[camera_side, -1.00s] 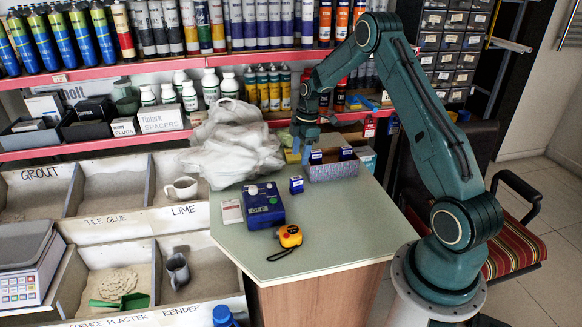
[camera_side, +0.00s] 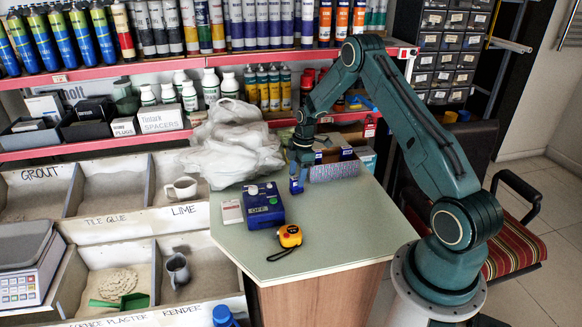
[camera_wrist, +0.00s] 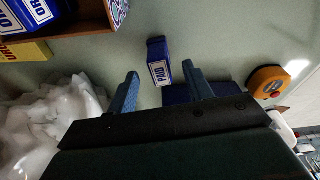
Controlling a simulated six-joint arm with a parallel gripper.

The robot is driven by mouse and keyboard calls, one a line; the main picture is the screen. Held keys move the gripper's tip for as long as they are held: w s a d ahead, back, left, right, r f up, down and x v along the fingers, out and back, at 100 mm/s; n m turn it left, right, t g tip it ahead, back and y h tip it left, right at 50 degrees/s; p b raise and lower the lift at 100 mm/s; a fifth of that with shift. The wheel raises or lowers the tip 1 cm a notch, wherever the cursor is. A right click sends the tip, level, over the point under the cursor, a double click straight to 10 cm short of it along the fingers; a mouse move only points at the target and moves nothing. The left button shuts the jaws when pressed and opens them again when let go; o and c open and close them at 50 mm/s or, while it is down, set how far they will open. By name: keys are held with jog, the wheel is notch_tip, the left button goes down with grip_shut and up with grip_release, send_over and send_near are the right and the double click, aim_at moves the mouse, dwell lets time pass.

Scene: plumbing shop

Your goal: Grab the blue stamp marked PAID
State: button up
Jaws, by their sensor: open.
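The blue stamp (camera_wrist: 159,62) with a white label reading PAID stands on the counter in the wrist view, ahead of my jaws and roughly between their lines. My gripper (camera_wrist: 160,85) is open, its two blue fingers apart with nothing between them. In the side view my gripper (camera_side: 298,180) points down over the stamp's place on the counter. The stamp is mostly hidden there behind the fingers, and I cannot tell whether they touch it.
A blue device (camera_side: 263,206), an orange tape measure (camera_side: 289,237) and a white plastic bag (camera_side: 232,150) are also on the counter (camera_side: 350,225). The counter's front right is clear.

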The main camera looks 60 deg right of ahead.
aim_at(297, 178)
jog(key=shift+w+a+f, duration=0.1)
jog(key=shift+a+f, duration=0.05)
jog(key=shift+f, duration=0.85)
jog(key=shift+a+f, duration=0.1)
jog(key=shift+f, duration=0.85)
jog(key=shift+c, duration=0.2)
jog(key=c, duration=1)
